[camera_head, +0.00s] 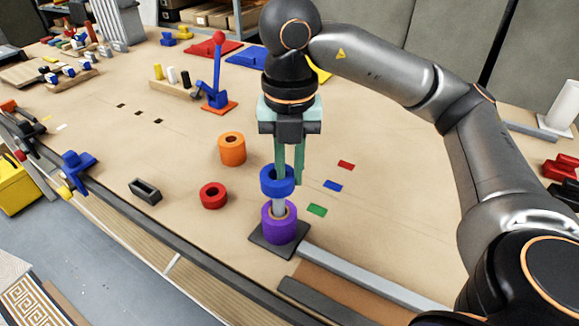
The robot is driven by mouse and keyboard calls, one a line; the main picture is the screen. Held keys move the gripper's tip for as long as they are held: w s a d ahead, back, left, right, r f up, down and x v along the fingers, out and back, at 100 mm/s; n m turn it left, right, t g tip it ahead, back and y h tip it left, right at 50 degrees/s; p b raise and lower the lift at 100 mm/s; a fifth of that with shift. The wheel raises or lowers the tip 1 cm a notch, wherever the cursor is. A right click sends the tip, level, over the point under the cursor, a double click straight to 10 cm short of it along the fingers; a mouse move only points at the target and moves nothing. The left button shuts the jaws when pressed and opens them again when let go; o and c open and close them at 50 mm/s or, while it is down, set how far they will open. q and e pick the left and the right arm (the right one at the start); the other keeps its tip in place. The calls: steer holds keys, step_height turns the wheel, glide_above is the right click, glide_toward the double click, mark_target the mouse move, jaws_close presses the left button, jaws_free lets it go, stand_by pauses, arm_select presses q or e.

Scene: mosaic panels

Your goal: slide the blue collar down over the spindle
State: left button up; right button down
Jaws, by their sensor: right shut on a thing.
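The blue collar (270,185) is around the upper part of the pale spindle (278,206), above a purple collar (275,230). A short length of bare spindle shows between the two collars. The purple collar sits low on the spindle, at its dark square base (262,247). My right gripper (289,172) points down with teal fingers and is shut on the blue collar. The spindle's top is hidden by the collar and fingers. My left gripper is not in view.
An orange collar (232,152) and a red collar (213,199) stand left of the spindle. A grey rail (360,279) runs right from the base. Small coloured tiles (333,186) lie flat to the right.

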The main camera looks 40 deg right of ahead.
mark_target(290, 174)
steer(key=shift+f+b, duration=0.7)
steer(key=shift+f, duration=0.2)
steer(key=c, duration=0.8)
jaws_free()
steer(key=shift+o, duration=0.2)
step_height(290, 174, up, 13)
steer(key=p, duration=0.4)
steer(key=shift+f, duration=0.2)
